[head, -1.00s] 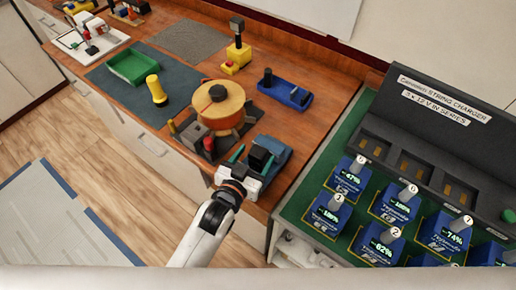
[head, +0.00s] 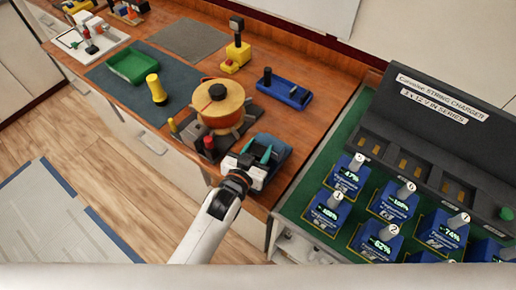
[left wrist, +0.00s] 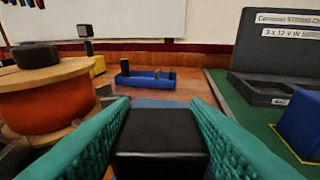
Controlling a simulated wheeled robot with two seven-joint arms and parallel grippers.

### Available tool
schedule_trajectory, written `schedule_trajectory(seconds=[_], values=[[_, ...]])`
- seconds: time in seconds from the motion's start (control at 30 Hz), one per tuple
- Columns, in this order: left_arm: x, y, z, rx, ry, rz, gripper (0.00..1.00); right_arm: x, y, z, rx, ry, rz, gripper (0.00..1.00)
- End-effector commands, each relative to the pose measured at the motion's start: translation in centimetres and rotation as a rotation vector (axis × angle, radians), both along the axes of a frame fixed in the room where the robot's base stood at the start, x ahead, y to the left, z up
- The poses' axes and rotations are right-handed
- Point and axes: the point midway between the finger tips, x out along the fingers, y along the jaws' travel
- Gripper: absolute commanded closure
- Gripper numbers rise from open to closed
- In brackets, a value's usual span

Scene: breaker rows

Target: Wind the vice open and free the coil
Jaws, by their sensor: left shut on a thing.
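A round orange-and-tan coil (head: 221,97) with a black knob on top sits on a dark base; it also shows at the left of the left wrist view (left wrist: 48,98). Grey blocks and a red piece (head: 209,143) stand at the coil's near side; I cannot tell which parts form the vice. A blue body (head: 275,147) stands just right of it. My left gripper (head: 258,162), with teal fingers, is over the blue body. In the left wrist view its fingers are shut on a black block (left wrist: 160,140). My right gripper is not in view.
A charger (head: 440,125) and several blue batteries (head: 380,240) stand at the right. A yellow cylinder (head: 156,90) and green tray (head: 132,66) are left. Some wooden bench surface is bare.

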Motion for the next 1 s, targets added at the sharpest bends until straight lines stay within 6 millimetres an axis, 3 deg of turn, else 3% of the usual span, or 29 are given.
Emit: schedule_trajectory(seconds=[1.0], values=[[-0.78,0.58,-0.16,0.003,0.004,0.001,0.87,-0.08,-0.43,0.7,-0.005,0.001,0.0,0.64]])
